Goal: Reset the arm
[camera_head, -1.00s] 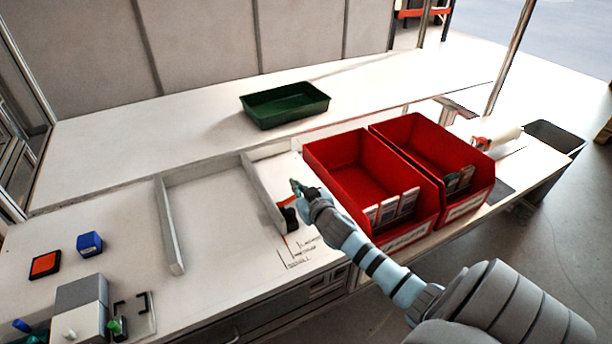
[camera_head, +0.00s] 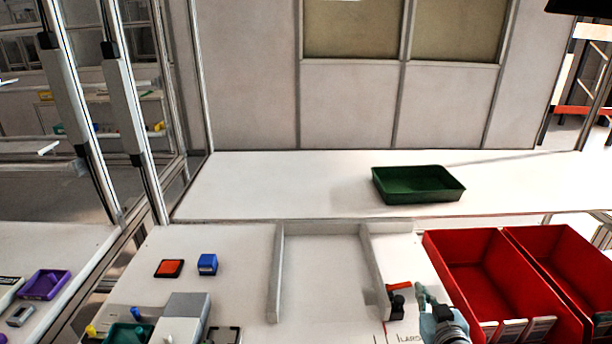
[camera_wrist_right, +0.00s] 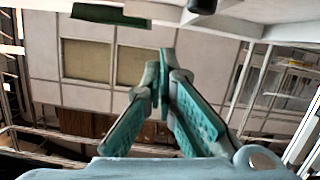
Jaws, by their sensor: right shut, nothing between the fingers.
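My right gripper (camera_head: 428,298) shows at the lower right of the head view, over the white worktop just left of the red bins. In the right wrist view its green fingers (camera_wrist_right: 162,75) meet at the tips, with nothing between them. My left arm and gripper are in neither view.
Two red bins (camera_head: 487,262) with cards at their fronts stand right of the gripper. A dark green tray (camera_head: 418,184) sits on the back shelf. A black and red object (camera_head: 397,305) lies beside the gripper. A blue box (camera_head: 207,264) and an orange pad (camera_head: 169,268) lie left.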

